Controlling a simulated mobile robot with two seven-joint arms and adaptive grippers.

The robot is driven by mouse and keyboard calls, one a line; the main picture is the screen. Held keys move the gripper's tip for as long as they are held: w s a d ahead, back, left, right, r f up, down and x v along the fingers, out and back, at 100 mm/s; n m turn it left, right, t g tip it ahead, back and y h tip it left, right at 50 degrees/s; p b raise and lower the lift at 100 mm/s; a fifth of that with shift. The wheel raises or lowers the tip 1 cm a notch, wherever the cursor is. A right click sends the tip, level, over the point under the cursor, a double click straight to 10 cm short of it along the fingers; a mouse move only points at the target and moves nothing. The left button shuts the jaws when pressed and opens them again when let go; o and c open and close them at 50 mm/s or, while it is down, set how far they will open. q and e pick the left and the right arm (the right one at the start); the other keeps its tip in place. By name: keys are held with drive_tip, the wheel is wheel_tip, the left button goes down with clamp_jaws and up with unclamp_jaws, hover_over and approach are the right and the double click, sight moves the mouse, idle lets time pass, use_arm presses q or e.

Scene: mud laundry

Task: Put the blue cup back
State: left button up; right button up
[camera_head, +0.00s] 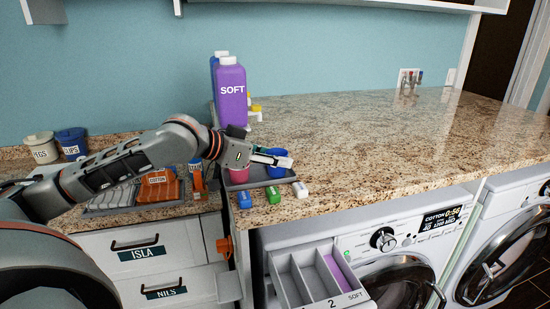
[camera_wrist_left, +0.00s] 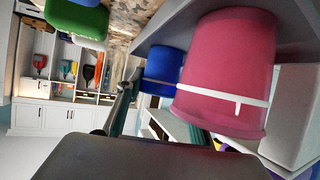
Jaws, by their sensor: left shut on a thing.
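The blue cup (camera_head: 278,155) is at the front left of the granite counter, at the right side of a grey tray (camera_head: 262,183). My left gripper (camera_head: 271,159) reaches in from the left and is shut on the blue cup. In the left wrist view the blue cup (camera_wrist_left: 163,66) shows upside down beside a dark finger, partly behind a pink cup (camera_wrist_left: 232,75). In the head view the pink cup (camera_head: 238,176) stands in the tray below my gripper. I cannot tell whether the blue cup touches the tray. My right gripper is out of view.
A purple SOFT bottle (camera_head: 231,96) stands behind my wrist, with a blue bottle (camera_head: 214,68) behind it. An open detergent drawer (camera_head: 310,277) is below. The counter to the right is clear.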

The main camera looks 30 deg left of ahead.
use_arm(q)
drive_tip(key=o, duration=0.9)
drive_tip(key=shift+o, duration=0.4)
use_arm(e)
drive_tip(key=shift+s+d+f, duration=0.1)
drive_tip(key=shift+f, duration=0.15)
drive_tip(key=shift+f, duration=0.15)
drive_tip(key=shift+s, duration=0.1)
